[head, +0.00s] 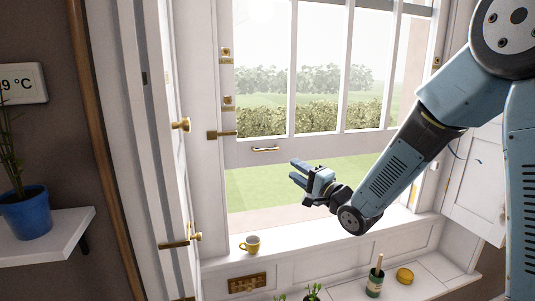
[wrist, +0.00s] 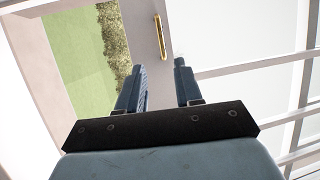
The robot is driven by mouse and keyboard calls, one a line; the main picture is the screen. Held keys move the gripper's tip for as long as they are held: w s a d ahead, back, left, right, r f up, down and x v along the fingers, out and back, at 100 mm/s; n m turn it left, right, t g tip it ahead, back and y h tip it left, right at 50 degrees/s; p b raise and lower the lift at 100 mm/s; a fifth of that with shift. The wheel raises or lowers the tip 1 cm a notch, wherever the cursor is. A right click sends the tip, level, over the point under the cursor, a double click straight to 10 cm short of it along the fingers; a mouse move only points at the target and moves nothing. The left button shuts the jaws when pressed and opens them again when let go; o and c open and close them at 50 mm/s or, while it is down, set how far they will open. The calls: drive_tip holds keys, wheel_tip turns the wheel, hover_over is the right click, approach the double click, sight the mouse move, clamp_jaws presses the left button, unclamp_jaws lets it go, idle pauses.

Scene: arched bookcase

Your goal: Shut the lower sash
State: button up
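The lower sash (head: 335,145) is a white window frame with vertical bars. It stands raised, with an open gap below its bottom rail showing grass. A brass handle (head: 265,149) is on the left part of that rail. The handle also shows in the wrist view (wrist: 160,37), ahead of the fingers on the grey rail (wrist: 146,28). My gripper (head: 295,170) is open and empty, to the right of and slightly below the handle in the head view. Its two fingers (wrist: 158,68) are apart, with nothing between them.
Brass fittings (head: 222,134) line the left jamb. A blue plant pot (head: 25,212) stands on a shelf at left.

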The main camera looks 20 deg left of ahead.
drive_tip(key=x, duration=1.3)
drive_tip(key=shift+w, duration=0.1)
clamp_jaws()
drive_tip(key=shift+f, duration=0.1)
idle(0.9)
